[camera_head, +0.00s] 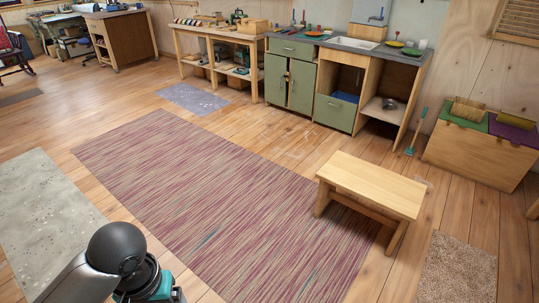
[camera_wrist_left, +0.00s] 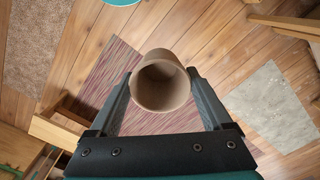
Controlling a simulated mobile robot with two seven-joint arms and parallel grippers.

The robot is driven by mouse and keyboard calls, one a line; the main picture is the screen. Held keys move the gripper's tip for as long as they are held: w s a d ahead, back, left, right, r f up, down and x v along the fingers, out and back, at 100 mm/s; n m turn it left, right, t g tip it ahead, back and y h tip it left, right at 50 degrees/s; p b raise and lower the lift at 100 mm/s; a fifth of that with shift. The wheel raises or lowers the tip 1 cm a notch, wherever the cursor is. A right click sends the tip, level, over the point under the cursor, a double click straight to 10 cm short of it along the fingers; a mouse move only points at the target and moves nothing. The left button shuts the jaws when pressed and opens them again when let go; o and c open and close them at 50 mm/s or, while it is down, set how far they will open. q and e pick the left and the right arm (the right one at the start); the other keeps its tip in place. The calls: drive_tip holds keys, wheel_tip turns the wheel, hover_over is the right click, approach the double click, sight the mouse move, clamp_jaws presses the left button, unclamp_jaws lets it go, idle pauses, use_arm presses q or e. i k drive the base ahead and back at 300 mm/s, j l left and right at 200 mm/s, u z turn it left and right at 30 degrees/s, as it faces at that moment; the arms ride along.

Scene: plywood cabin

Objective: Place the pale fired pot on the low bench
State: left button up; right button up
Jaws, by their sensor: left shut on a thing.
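The pale fired pot (camera_wrist_left: 162,92) is a beige, round-mouthed vessel in the left wrist view, its open mouth facing the camera. My left gripper (camera_wrist_left: 161,74) is shut on it, with one dark finger on each side of its wall. In the head view my left arm comes in at the bottom left, and the pot is not visible there. The low bench (camera_head: 372,183) is light wood with a bare top, standing at the right of the striped rug in the head view. My right gripper is in neither view.
The striped rug (camera_head: 215,195) covers the middle floor. A speckled grey mat (camera_head: 45,205) lies left, a brown mat (camera_head: 457,270) right of the bench. A green kitchen unit (camera_head: 290,85), a workbench (camera_head: 225,38) and a lidded wooden box (camera_head: 478,155) stand along the back.

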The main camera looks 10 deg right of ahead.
sight(382, 188)
drive_tip(key=i+l+z, duration=0.65)
drive_tip(key=z, duration=0.2)
drive_tip(key=i+l+z, duration=0.15)
drive_tip(key=i+z, duration=0.45)
drive_tip(key=i, duration=1.6)
drive_tip(key=l, duration=0.1)
